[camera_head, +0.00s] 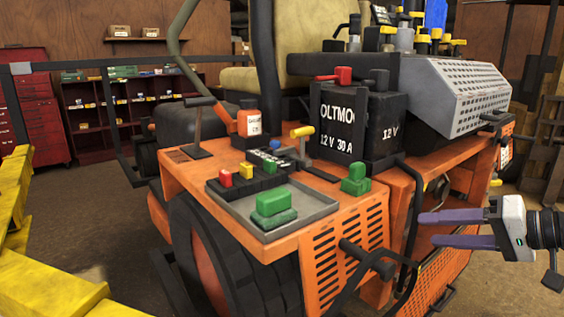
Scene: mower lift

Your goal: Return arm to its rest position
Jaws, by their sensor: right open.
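My right gripper (428,229) reaches in from the right edge, its two purple fingers pointing left. The fingers are apart with nothing between them, so it is open and empty. It is at the right of the orange mower body (330,255), near its side panel; I cannot tell whether it touches the panel. My left gripper is not in view.
A black battery (340,125) stands on the mower. A grey tray (322,207) there holds green blocks (273,205). A perforated grey cover (460,95) is behind. Yellow lift beams (45,285) fill the lower left. A red tool cabinet (35,100) stands at the back left.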

